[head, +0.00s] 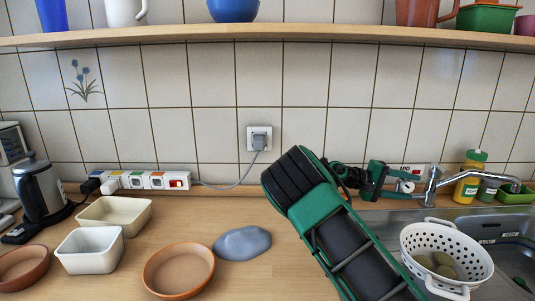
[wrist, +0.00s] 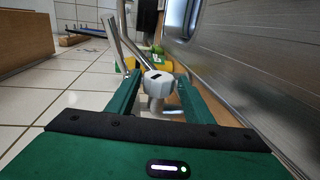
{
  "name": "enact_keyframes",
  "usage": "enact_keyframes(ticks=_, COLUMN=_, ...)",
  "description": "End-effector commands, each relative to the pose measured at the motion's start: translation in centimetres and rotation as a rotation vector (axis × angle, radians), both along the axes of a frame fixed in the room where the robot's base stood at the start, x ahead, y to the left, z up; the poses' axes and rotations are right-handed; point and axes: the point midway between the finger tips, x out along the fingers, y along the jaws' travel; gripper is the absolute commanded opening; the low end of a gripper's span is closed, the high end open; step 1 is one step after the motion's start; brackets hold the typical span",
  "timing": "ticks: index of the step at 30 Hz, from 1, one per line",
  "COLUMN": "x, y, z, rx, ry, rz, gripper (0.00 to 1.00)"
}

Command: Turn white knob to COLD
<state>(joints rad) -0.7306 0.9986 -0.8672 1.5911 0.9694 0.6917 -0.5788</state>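The white knob (head: 404,187) is at the base of the metal faucet (head: 432,190), at the sink's back left. A small dark mark shows on its face in the wrist view (wrist: 158,84). A white label with small lettering and some red (head: 406,170) is on the wall behind it; I cannot read it surely. My green gripper (head: 389,180) points right at the knob. In the wrist view its two fingers (wrist: 159,78) stand on either side of the knob, with narrow gaps showing, so it looks open around it. Whether a finger touches the knob is unclear.
A white colander (head: 466,243) with roundish items stands in the sink. A yellow bottle (head: 468,181) and small jar (head: 488,190) are behind. A grey-blue lump (head: 242,243), clay dish (head: 178,270) and power strip (head: 150,181) lie left. A shelf (head: 230,36) runs above.

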Motion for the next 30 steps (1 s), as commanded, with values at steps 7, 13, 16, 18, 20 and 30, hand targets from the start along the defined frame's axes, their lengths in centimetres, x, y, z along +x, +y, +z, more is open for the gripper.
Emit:
enact_keyframes(ticks=7, x=0.0, y=0.6, z=0.2, rx=0.0, ry=-0.002, rz=-0.001, gripper=0.47)
enact_keyframes(ticks=13, x=0.0, y=1.9, z=0.4, rx=-0.001, ry=-0.003, rz=-0.001, gripper=0.47)
enact_keyframes(ticks=16, x=0.0, y=2.6, z=0.5, rx=0.0, ry=-0.002, rz=-0.001, gripper=0.47)
enact_keyframes(ticks=18, x=0.0, y=3.1, z=0.6, rx=0.0, ry=-0.002, rz=-0.001, gripper=0.47)
enact_keyframes(ticks=20, x=0.0, y=3.4, z=0.7, rx=0.0, ry=-0.002, rz=-0.001, gripper=0.47)
enact_keyframes(ticks=30, x=0.0, y=5.6, z=1.1, rx=0.0, ry=-0.002, rz=-0.002, gripper=0.47)
